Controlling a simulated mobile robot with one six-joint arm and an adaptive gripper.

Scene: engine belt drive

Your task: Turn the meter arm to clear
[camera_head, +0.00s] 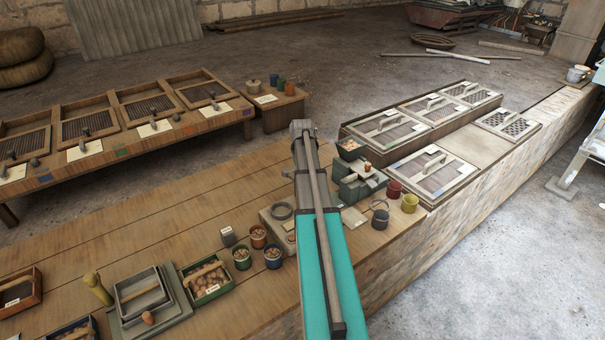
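I cannot single out a meter arm for certain. A grey-green boxy device (358,183) with a small block on top stands on the wooden bench, just right of a long teal and grey beam, which looks like my own arm. This beam runs up the middle from the bottom edge and hides part of the bench. To its left, a pale plate with a dark ring (281,211) is partly covered by it. My gripper's fingers cannot be made out.
Small pots (258,236) and a crate of brown lumps (207,281) stand on the bench left of the beam. Red, yellow and dark buckets (380,218) stand right of it. Lidded boxes (440,170) line the right ledge. A long table (130,140) with framed screens is behind.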

